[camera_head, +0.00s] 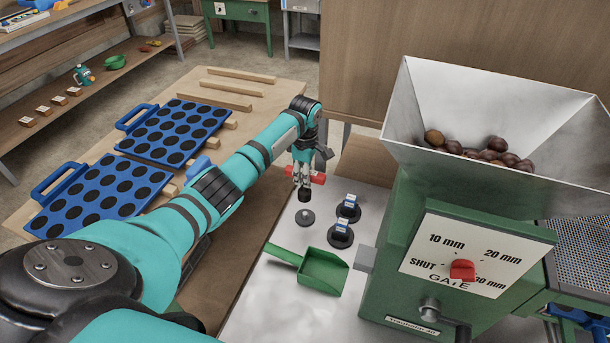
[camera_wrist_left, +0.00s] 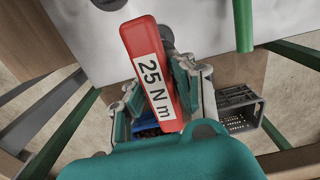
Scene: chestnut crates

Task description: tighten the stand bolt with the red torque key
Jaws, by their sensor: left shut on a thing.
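The red torque key (camera_head: 318,177) is in my left gripper (camera_head: 302,172), which is shut on it above the pale bench top. In the left wrist view the key (camera_wrist_left: 152,70) shows a white label reading "25 N m" between the two fingers (camera_wrist_left: 160,100). A black socket end (camera_head: 304,195) hangs below the gripper. A small dark round stand with a grey bolt-like top (camera_head: 305,216) is on the bench just below the socket, apart from it as far as I can tell. My right gripper is not in view.
Two black round stands with blue-and-white pieces (camera_head: 348,208) (camera_head: 341,236) are close to the right. A green scoop (camera_head: 322,271) lies in front. The green machine (camera_head: 400,225) with its nut-filled hopper (camera_head: 560,115) stands right. Blue trays (camera_head: 100,197) lie on the wooden table at left.

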